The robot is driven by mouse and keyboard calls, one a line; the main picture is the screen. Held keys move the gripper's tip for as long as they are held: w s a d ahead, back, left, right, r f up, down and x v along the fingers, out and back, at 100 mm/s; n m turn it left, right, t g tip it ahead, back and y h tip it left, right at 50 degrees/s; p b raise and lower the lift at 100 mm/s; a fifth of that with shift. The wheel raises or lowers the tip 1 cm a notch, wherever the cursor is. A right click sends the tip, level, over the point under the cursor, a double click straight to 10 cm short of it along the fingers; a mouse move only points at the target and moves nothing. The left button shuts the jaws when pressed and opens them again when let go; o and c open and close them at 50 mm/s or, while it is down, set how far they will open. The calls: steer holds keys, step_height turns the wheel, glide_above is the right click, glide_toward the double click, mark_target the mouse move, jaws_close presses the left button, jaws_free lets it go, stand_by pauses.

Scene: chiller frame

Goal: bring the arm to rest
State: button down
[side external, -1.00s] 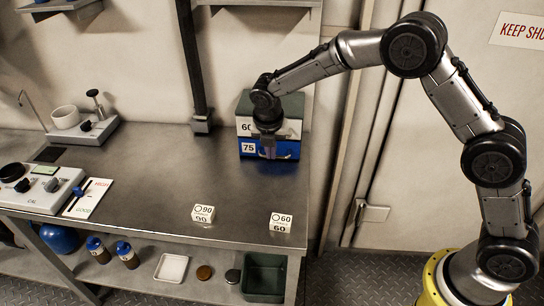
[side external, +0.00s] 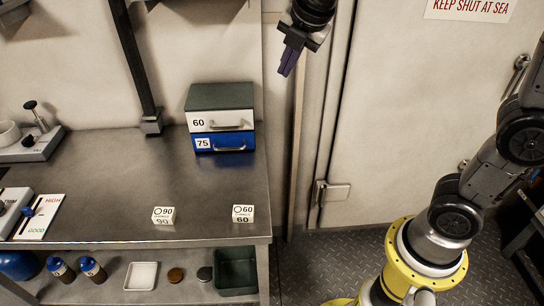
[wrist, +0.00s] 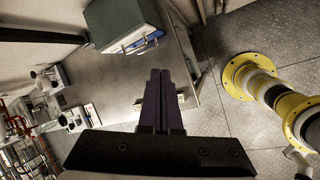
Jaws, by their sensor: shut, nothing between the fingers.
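My gripper (side external: 290,58) is at the top of the side external view, in the air in front of the wall and door, to the right of and above the drawer box. Its dark fingers are together and hold nothing. In the wrist view the shut fingers (wrist: 160,100) point toward the bench and floor. The drawer box (side external: 221,97) stands at the back right of the bench, with a white drawer marked 60 over a blue drawer marked 75. Both drawers look shut. The box also shows in the wrist view (wrist: 118,22), apart from my fingers.
The steel bench (side external: 120,190) has free room in its middle. White blocks marked 90 (side external: 163,215) and 60 (side external: 243,214) stand near its front edge. A green bin (side external: 236,272) and a white tray (side external: 141,276) sit on the lower shelf. A post (side external: 142,75) rises at the bench's back.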

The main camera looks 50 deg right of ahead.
steer(key=s+d+m+t, duration=0.1)
steer(key=s+d+m, duration=0.1)
steer(key=s+m, duration=1)
steer(key=s+a+f+m+y, duration=0.1)
steer(key=s+f+m, duration=0.6)
steer(key=s, duration=0.3)
steer(key=shift+s+m+g+y, duration=0.3)
steer(key=shift+m+g, duration=0.1)
steer(key=shift+m, duration=0.5)
steer(key=shift+a+r, duration=0.1)
